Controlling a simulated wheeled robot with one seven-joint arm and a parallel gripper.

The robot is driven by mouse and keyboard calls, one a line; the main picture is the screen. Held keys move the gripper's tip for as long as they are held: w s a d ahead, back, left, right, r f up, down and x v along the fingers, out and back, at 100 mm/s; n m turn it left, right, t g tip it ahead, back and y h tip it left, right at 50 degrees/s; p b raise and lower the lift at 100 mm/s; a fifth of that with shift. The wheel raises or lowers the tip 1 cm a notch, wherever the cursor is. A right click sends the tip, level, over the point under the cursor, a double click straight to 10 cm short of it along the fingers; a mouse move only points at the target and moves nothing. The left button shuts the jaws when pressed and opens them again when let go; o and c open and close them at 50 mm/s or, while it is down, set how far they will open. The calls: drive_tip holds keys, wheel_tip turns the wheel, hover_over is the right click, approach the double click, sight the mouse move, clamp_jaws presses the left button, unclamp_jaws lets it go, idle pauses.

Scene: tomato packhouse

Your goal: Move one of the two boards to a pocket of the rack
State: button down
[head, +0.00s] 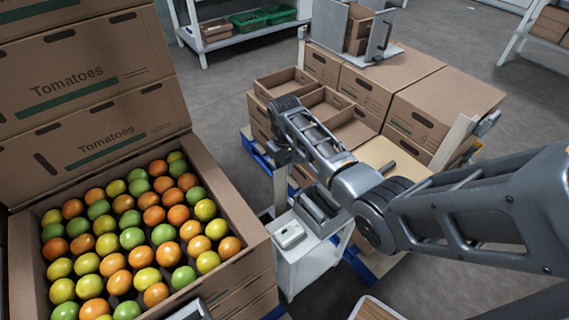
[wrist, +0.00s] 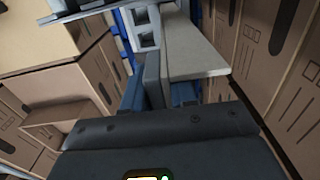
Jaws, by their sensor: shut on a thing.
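My gripper (head: 282,160) points down above a small white stand, at the end of my arm. It is shut on a pale, narrow upright piece, which looks like a board (head: 280,190) seen nearly edge-on. A grey slotted rack (head: 318,207) is on the white stand, just right of and below the gripper. Grey square openings (wrist: 146,28) show beyond the fingers in the wrist view. I cannot clearly make out the second board.
The white stand (head: 305,262) also carries a small pale device (head: 290,234). A large carton of tomatoes (head: 232,262) fills the left. Brown cartons (head: 430,90) on a blue pallet crowd behind and right of the gripper. Grey floor shows in front.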

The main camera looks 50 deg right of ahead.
drive_tip(key=shift+f+b, duration=0.55)
drive_tip(key=shift+f, duration=0.4)
drive_tip(key=c, duration=0.8)
unclamp_jaws()
wheel_tip(320, 180, up, 8)
drive_tip(key=p, duration=0.7)
drive_tip(key=shift+s, duration=0.1)
